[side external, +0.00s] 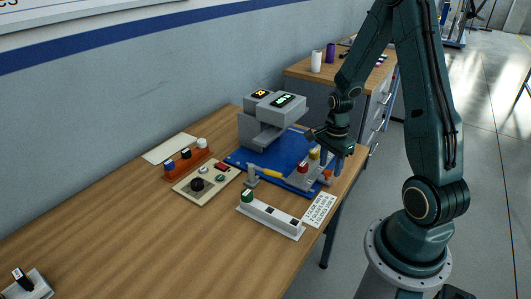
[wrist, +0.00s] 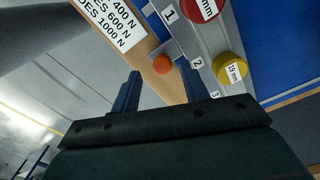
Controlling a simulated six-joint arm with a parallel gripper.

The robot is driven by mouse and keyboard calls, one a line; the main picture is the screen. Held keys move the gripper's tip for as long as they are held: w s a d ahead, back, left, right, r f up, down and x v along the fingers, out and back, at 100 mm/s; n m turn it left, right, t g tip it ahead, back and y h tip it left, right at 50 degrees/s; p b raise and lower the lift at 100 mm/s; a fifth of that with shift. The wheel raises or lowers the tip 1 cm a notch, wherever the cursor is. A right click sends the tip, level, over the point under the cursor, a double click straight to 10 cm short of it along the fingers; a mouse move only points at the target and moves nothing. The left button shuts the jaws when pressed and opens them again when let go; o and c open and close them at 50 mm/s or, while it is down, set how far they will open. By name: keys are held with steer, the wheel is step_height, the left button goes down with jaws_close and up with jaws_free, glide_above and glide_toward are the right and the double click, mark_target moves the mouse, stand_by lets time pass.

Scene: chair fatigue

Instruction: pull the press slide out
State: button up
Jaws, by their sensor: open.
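The grey slide (side external: 306,181) lies at the front right of the blue base plate, beside the press (side external: 266,122). It carries a red round piece (side external: 302,167) and a yellow one (side external: 314,154). In the wrist view the slide (wrist: 205,55) shows numbers 1, 2 and 3. An orange knob (wrist: 162,64) sticks out from its side. My gripper (wrist: 160,82) is open, its two fingers pointing toward the slide. The knob appears just beyond the fingertips and between them. I cannot tell whether it is inside the jaws. In the side view my gripper (side external: 332,158) hangs by the slide's right end.
A white label card (side external: 320,208) and a grey bar with a green knob (side external: 270,216) lie in front. A beige control panel (side external: 208,180) and an orange rack (side external: 187,163) stand to the left. The table's right edge is close to my gripper.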

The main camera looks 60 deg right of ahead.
step_height(320, 180, up, 12)
stand_by(0.6)
steer(key=shift+a+r, duration=0.1)
steer(key=s+a+r+n+t, duration=0.2)
steer(key=s+a+r+n, duration=0.2)
steer(key=a+n, duration=0.6)
steer(key=s+a+r+n+t, duration=0.3)
steer(key=a+r+n, duration=0.6)
steer(key=n, duration=0.3)
steer(key=shift+s+a+r+t, duration=0.3)
steer(key=shift+s+a, duration=0.2)
steer(key=shift+a, duration=0.4)
